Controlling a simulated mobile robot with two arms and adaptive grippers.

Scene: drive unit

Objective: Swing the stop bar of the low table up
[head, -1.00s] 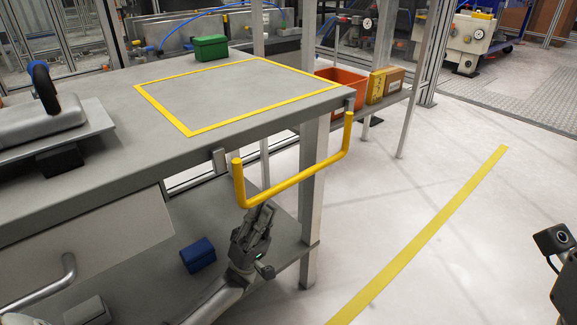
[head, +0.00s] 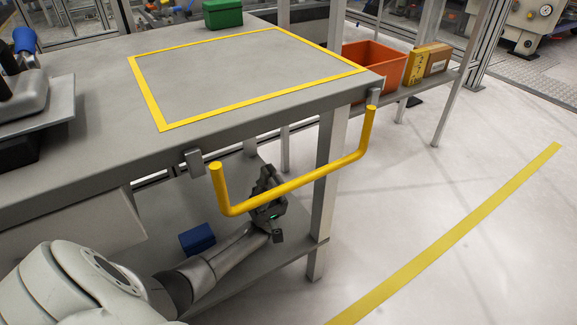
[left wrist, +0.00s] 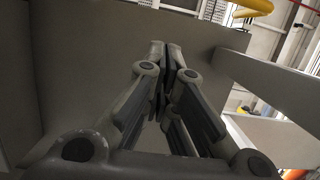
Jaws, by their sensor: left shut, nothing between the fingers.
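The yellow stop bar (head: 300,180) is a U-shaped tube at the front edge of the low table (head: 90,150). It hangs out from the edge by two grey brackets, its long rail below the tabletop level. My left gripper (head: 267,172) is behind the rail, on the table side, under the tabletop edge. Its fingers point up and are shut with nothing between them. In the left wrist view the shut fingertips (left wrist: 172,48) point toward the table's grey underside, and a yellow piece of the bar (left wrist: 252,7) shows at the top right. My right gripper is not in view.
A yellow taped rectangle (head: 160,100) marks the tabletop, with a green box (head: 222,14) behind it. An orange bin (head: 374,66) and a cardboard box (head: 430,60) stand on a shelf at right. A blue box (head: 197,239) is on the lower shelf. The floor at right is clear.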

